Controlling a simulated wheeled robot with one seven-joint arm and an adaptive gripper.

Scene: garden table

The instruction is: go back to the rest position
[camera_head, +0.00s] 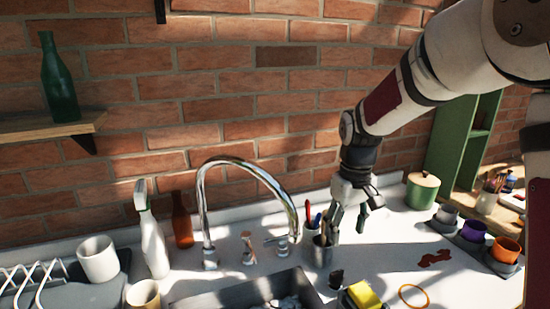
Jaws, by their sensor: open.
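My gripper (349,216) hangs from my arm, which reaches in from the upper right. It points down over the counter beside and partly in front of a metal holder (318,254) with pens or tools in it. The fingers are apart and I see nothing between them. I cannot tell whether a finger touches the things in the holder.
A curved tap (235,163) and sink (245,288) stand left of my gripper. A spray bottle (152,240) and brown bottle (182,222) stand farther left. A brick wall (250,85) closes the back.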

